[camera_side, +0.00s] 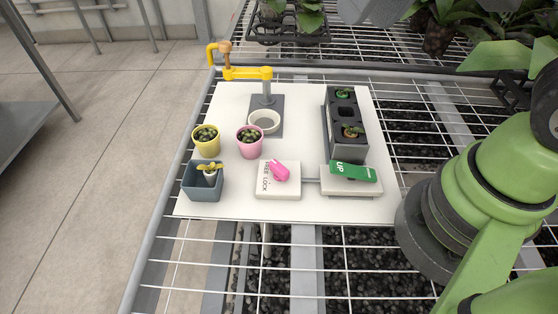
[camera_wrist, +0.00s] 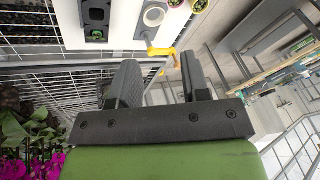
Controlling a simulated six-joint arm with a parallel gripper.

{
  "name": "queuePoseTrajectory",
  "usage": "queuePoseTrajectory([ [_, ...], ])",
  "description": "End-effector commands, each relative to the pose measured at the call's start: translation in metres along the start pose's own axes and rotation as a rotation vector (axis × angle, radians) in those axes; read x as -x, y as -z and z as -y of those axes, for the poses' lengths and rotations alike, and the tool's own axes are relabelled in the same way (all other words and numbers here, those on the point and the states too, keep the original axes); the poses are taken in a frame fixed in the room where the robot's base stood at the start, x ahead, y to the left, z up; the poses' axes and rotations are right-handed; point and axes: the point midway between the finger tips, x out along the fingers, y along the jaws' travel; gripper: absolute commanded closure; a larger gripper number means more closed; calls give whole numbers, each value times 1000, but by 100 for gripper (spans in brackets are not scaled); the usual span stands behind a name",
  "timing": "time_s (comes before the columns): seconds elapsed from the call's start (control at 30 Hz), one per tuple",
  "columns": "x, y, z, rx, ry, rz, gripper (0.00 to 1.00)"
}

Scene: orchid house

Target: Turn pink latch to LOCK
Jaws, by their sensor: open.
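The pink latch (camera_side: 279,172) sits on a white block (camera_side: 285,192) at the front middle of the white board. The block carries dark lettering for FREE and LOCK on its left side. The latch lies at a slant from upper left to lower right; I cannot tell for sure which word it points at. My gripper (camera_wrist: 158,78) is open and empty in the wrist view, with its two dark fingers apart. It is away from the latch, which is out of the wrist view.
A green lever marked UP (camera_side: 353,172) lies right of the latch block. A blue-grey pot (camera_side: 203,187), yellow pot (camera_side: 206,148) and pink pot (camera_side: 249,149) stand nearby. A yellow tap (camera_side: 247,73) rises behind. A dark plant tray (camera_side: 346,150) is at the back right.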

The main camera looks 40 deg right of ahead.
Motion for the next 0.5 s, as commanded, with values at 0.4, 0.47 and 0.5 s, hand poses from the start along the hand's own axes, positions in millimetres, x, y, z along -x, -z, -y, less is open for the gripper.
queuePoseTrajectory([
  [0.4, -143, -1, 45, 194, -167, 296, 57],
  [0.47, -157, -6, 47, 211, -183, 319, 57],
  [0.5, -165, -9, 48, 220, -191, 331, 57],
])
